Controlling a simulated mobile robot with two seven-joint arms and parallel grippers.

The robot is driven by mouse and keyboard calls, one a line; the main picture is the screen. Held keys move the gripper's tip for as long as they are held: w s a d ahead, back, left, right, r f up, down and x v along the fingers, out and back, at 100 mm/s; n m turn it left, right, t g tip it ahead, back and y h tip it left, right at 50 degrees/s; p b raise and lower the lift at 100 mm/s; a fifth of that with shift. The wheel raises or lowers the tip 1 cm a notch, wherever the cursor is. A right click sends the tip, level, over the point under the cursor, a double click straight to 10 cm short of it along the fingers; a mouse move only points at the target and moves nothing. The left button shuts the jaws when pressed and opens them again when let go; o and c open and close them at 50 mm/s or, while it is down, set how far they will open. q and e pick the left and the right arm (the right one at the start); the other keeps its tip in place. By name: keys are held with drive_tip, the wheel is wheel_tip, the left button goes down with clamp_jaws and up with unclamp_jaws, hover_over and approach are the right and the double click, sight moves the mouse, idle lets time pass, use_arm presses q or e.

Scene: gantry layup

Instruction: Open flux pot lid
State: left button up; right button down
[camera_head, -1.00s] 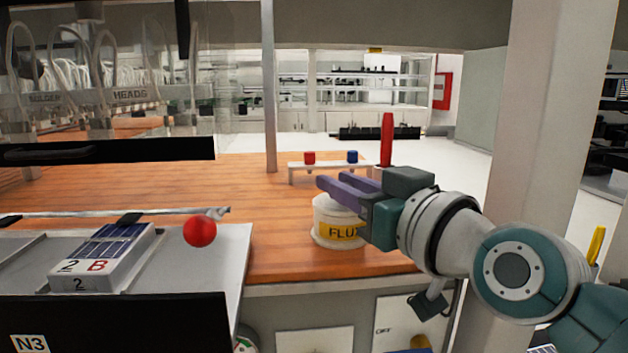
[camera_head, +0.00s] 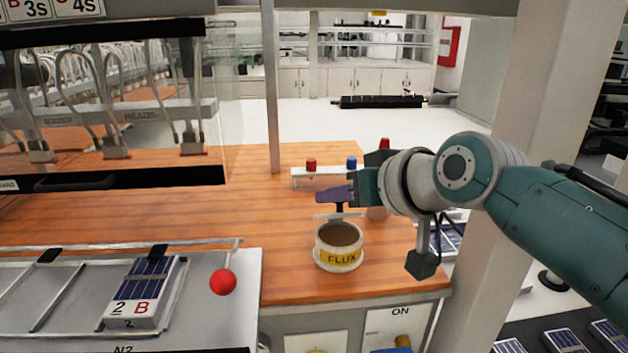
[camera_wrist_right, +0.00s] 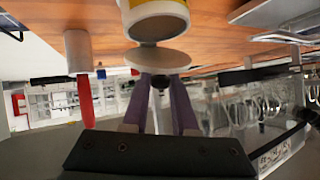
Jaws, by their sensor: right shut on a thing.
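The flux pot (camera_head: 339,258) is a white round pot with a yellow FLUX label, standing on the wooden bench. Its top is open and brown contents show. Its pale disc lid (camera_head: 328,217) is raised behind and above the rim. My right gripper (camera_head: 335,195) is shut on the lid's dark knob. In the right wrist view the purple fingers (camera_wrist_right: 160,92) hold the lid (camera_wrist_right: 158,58) beside the pot mouth (camera_wrist_right: 158,24); I cannot tell whether lid and rim touch. My left gripper is not in view.
A small white rack (camera_head: 325,171) with red and blue items stands behind. A red handle (camera_wrist_right: 85,100) rises from a white holder near my right gripper. Bench left of the pot is clear.

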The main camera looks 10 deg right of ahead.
idle(0.4)
drive_tip(key=c, duration=0.7)
unclamp_jaws()
drive_tip(key=shift+r, duration=0.15)
drive_tip(key=p+v, duration=0.1)
drive_tip(key=v, duration=0.8)
drive_tip(key=shift+s+d+r, duration=0.15)
drive_tip(key=shift+s+r, duration=0.1)
